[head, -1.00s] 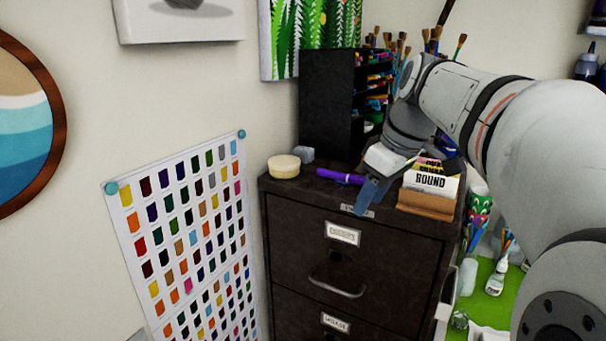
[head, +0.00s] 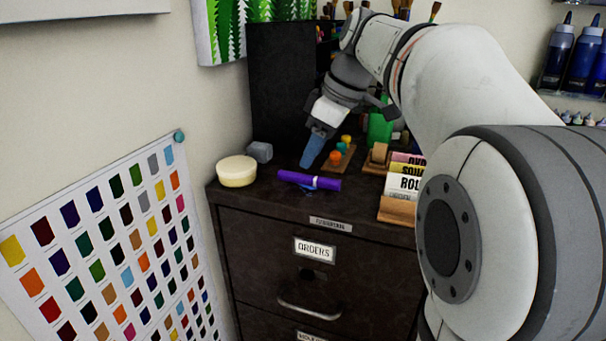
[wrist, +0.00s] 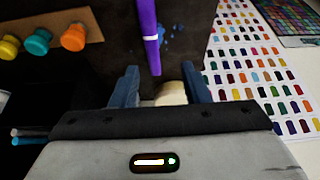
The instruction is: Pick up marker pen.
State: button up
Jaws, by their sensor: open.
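The purple marker pen (head: 310,181) lies on top of the dark filing cabinet near its front edge. It also shows in the wrist view (wrist: 148,30), pointing down between my fingers, with a pale band around it. My gripper (head: 312,152) is above the cabinet top, just behind the marker in the head view. In the wrist view my gripper (wrist: 160,90) has its two blue fingers spread apart, with nothing held between them. The marker's end reaches toward the gap between the fingertips.
On the cabinet (head: 265,215) stand a round cream tub (head: 237,171) and a grey cube (head: 259,152) left of the marker. A card holder (head: 398,207) is at right, and small coloured pots (head: 337,158) sit behind. A black organizer (head: 283,90) stands at the back.

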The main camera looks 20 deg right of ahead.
aim_at(303, 175)
jog(key=f, duration=0.1)
jog(key=w+f+p, duration=0.1)
jog(key=f, duration=0.1)
jog(key=w+a+f, duration=0.1)
jog(key=shift+f, duration=0.7)
grip_shut()
